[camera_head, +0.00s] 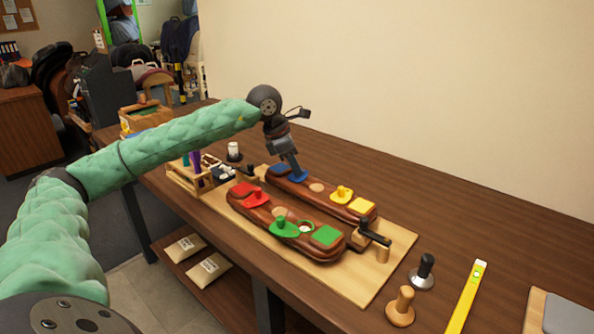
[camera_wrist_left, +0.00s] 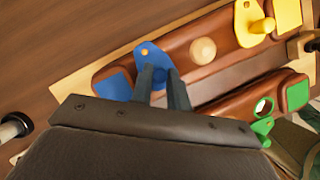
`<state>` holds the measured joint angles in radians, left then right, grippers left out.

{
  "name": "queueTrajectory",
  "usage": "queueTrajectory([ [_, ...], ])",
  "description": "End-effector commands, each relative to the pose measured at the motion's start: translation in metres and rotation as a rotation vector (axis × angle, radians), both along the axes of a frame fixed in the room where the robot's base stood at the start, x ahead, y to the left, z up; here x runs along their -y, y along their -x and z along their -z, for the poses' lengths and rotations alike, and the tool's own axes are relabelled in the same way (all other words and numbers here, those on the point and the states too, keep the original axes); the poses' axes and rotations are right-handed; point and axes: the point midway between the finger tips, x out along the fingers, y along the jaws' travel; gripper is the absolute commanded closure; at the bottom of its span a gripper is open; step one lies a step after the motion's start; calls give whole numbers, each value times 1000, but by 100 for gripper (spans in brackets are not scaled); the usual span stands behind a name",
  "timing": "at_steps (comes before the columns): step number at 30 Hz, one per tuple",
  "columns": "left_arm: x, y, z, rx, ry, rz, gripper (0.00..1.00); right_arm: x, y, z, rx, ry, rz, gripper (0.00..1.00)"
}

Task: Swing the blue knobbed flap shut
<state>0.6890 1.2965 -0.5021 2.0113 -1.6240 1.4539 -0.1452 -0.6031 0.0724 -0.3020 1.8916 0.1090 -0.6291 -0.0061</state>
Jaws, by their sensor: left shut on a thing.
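The blue flap (camera_head: 298,175) lies on the far brown padded bar (camera_head: 328,197), towards its left end, next to a blue square patch (camera_head: 281,168). In the left wrist view the blue flap (camera_wrist_left: 150,57) has a small orange pivot spot at its upper edge, and the blue patch (camera_wrist_left: 115,88) is to its left. My left gripper (camera_head: 291,168) reaches down onto the flap; in the wrist view its two dark fingers (camera_wrist_left: 165,85) are at the flap's lower edge. It is shut on the blue knob, which the fingers hide. My right gripper is not in view.
A yellow flap (camera_head: 341,193) sits on the same bar. The near bar (camera_head: 290,225) carries red and green flaps. Both bars lie on a pale board (camera_head: 395,262) with black-handled clamps. A wooden rack (camera_head: 188,178) stands left; a stamp (camera_head: 423,271) and yellow level (camera_head: 467,297) stand right.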

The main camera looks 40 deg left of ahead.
Motion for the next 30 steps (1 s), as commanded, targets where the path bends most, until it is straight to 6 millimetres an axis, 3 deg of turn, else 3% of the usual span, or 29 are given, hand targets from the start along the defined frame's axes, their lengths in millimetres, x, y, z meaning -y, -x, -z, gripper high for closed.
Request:
queueTrajectory([
  [9, -5, -1, 0, 0, 0, 122, 100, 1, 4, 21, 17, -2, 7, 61],
  [26, -6, -1, 0, -1, -1, 149, 100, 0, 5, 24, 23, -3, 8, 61],
  [27, -6, -1, 0, -1, -1, 149, 75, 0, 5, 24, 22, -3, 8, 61],
  [30, -6, -1, 0, -1, -1, 148, 62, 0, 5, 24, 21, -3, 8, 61],
])
